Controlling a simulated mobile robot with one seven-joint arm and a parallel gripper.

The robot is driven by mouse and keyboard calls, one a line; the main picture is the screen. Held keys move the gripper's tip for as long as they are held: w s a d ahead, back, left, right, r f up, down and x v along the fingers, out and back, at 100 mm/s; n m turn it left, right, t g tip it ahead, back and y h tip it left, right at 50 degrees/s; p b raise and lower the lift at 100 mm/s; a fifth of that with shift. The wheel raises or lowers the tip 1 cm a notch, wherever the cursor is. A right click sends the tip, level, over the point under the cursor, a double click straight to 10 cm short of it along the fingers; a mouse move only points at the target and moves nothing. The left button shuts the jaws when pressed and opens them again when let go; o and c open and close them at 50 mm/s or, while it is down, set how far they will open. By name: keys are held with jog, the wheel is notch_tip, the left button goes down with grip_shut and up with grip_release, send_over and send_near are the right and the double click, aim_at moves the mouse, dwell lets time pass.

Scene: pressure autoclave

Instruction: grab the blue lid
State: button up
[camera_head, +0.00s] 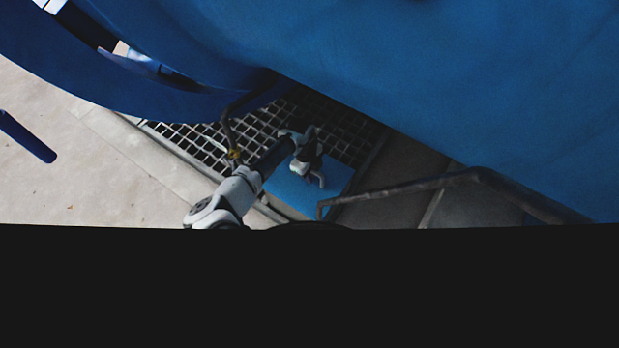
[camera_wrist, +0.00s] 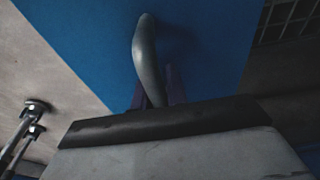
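The blue lid (camera_head: 288,190) is a flat light-blue panel over the floor grating in the head view. It fills the upper middle of the wrist view (camera_wrist: 90,40). A curved grey handle (camera_wrist: 148,55) stands up from it. My gripper (camera_head: 310,172) is over the lid in the head view. In the wrist view two dark purple fingers of my gripper (camera_wrist: 158,88) show on either side of the handle's lower end. The gripper's dark front edge hides where the handle ends, and I cannot tell whether the fingers press on it.
A large blue vessel (camera_head: 450,70) overhangs the scene at the upper right. A bent dark rail (camera_head: 425,187) runs right of the lid. Metal grating (camera_head: 345,130) lies behind the lid. Pale concrete floor (camera_head: 75,170) is open at the left.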

grip_shut()
dwell(0.9)
jog(key=shift+r, duration=0.15)
dwell(0.3)
